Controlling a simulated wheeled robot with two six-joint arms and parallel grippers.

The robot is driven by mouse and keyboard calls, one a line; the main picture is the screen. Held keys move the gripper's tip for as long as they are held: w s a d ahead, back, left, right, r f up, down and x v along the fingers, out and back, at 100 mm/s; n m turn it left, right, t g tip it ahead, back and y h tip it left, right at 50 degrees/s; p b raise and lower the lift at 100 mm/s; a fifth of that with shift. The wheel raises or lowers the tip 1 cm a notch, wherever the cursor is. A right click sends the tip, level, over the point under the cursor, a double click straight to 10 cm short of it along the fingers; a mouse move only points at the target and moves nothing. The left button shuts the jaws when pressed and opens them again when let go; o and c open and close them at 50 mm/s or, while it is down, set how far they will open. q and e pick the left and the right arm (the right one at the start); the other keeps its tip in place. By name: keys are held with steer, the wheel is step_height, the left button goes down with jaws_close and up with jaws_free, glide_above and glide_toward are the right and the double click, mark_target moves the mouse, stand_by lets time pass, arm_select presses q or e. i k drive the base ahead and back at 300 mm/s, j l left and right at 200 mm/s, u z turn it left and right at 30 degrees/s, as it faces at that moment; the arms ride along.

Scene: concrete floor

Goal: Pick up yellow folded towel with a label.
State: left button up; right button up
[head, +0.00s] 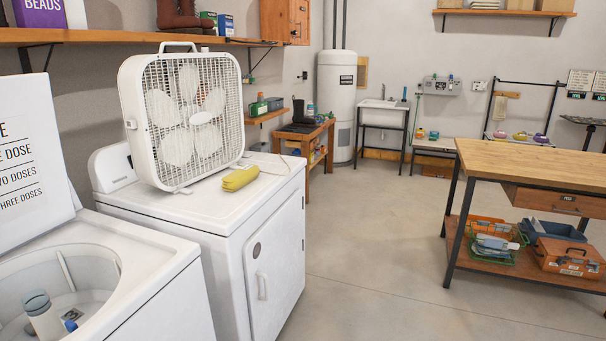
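A yellow soft-looking item (240,179) lies on top of the white dryer (225,212), just right of the fan's base. I cannot tell whether it is a folded towel, and no label is readable on it. A small yellow item (519,136) sits between a pink one (500,134) and a purple one (541,138) on a far table at the back right. These are too small to tell whether they are towels or carry labels. Neither of my grippers is in view.
A white box fan (187,115) stands on the dryer. An open washer (150,290) is at front left. A wood-topped workbench (535,165) with toolboxes below (569,258) stands at right. A water heater (337,105) is at the back. The middle floor (385,240) is clear.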

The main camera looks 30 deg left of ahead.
mark_target(239, 179)
steer(key=i+u, duration=0.25)
steer(key=i, duration=0.2)
steer(key=i+u, duration=0.25)
steer(key=i, duration=0.2)
steer(key=i+l+u, duration=0.15)
steer(key=i+u, duration=0.15)
steer(key=i+l+u, duration=0.25)
steer(key=i, duration=0.3)
